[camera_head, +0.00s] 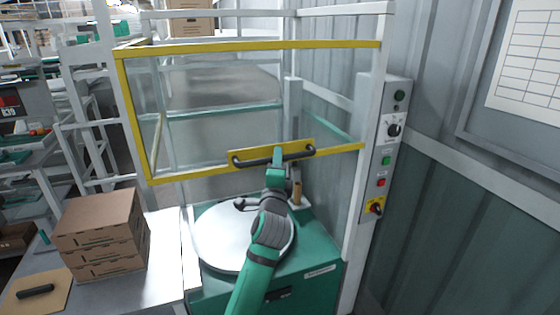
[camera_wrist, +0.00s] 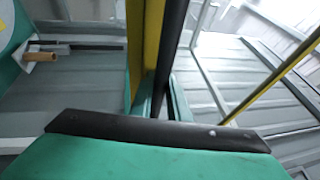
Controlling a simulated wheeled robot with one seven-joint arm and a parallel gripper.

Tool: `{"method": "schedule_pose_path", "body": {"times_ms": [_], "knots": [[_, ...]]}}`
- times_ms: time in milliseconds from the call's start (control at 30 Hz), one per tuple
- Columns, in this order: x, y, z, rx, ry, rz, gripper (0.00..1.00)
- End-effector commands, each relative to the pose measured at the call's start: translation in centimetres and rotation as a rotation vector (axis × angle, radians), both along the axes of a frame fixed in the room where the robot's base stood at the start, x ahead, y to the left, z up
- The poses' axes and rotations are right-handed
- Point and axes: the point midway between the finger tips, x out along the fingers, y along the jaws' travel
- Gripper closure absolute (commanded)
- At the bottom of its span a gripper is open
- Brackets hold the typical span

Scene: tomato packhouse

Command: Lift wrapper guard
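The wrapper guard is a clear panel in a yellow frame (camera_head: 133,120), held in a white upright frame above the turntable. Its lower edge is clear of the round plate (camera_head: 216,225). A black bar handle (camera_head: 240,162) sits on a yellow plate on the lower rail. My gripper (camera_head: 278,158) is at the middle of this handle. In the wrist view, the black handle (camera_wrist: 174,45) runs between my green fingers (camera_wrist: 158,100), which look closed around it. The yellow rail (camera_wrist: 152,45) lies alongside. The fingertips' contact is partly hidden.
Stacked cartons (camera_head: 103,232) stand on the metal table (camera_head: 160,260) at left. A brown-handled tool (camera_head: 297,190) stands behind my wrist. A corrugated wall closes off the right.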

Motion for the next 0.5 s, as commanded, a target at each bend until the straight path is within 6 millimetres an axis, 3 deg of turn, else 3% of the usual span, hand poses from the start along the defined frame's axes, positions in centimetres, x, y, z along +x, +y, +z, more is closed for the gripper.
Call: {"method": "schedule_pose_path", "body": {"times_ms": [33, 100, 500], "knots": [[0.06, -0.88, -0.16, 0.001, 0.002, -0.014, 0.75], [0.06, -0.7, -0.16, 0.0, 0.002, -0.011, 0.66], [-0.83, -0.04, -0.34, -0.001, 0.001, -0.002, 0.66]]}}
